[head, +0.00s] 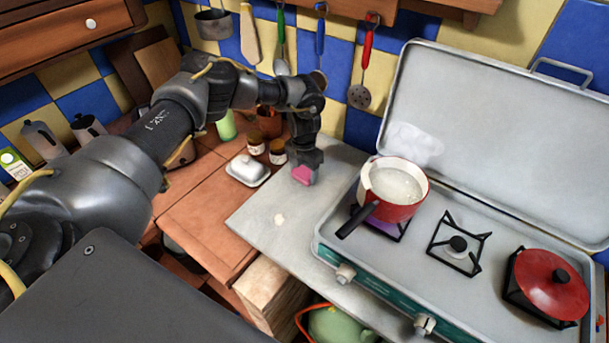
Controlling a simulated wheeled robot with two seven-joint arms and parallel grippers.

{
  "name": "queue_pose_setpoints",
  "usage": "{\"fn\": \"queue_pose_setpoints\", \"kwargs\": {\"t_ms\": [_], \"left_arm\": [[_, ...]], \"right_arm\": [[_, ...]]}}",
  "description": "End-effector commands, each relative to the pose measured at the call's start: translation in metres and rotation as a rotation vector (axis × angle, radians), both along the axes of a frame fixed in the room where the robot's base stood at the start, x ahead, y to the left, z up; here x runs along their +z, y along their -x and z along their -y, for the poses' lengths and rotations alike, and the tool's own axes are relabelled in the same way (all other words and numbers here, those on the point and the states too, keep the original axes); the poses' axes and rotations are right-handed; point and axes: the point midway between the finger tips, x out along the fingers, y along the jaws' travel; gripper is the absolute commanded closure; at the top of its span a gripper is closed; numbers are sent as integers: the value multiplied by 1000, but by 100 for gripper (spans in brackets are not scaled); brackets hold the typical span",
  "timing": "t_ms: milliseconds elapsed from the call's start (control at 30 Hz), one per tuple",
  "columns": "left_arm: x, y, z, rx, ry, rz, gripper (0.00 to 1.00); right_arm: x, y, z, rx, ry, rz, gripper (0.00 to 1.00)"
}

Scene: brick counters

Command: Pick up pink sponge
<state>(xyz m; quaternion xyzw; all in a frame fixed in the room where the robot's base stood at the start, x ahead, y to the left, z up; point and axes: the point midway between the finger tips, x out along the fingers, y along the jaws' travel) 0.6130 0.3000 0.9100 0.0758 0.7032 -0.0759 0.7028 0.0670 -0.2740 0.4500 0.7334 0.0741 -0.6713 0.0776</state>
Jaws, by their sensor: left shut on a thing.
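The pink sponge (302,175) is in the head view, near the middle, over the grey counter slab (265,220) left of the stove. My left gripper (304,168) reaches in from the left and is shut on the sponge, pointing downward. The fingers and the upper part of the sponge overlap, so only a small pink part shows. I cannot tell whether the sponge touches the slab or is slightly above it. My right gripper is not in view.
Right of the sponge, a red pot (397,187) of steaming liquid sits on the gas stove (440,255), its dark handle toward me. A white butter dish (247,170) and small jars (277,150) stand left. The slab's front is mostly clear.

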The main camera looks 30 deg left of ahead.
Motion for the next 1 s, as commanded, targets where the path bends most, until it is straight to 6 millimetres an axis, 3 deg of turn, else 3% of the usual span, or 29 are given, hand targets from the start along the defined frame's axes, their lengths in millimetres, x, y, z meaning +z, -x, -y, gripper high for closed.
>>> {"fn": "queue_pose_setpoints", "kwargs": {"t_ms": [367,567,900,1000], "left_arm": [[3,0,0,1,0,1,59],[25,-1,0,-1,1,6,59],[91,41,34,-7,0,5,59],[98,58,49,-8,0,3,59]], "right_arm": [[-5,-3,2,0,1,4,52],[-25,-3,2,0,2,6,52],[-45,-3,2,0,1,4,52],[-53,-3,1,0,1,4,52]]}}
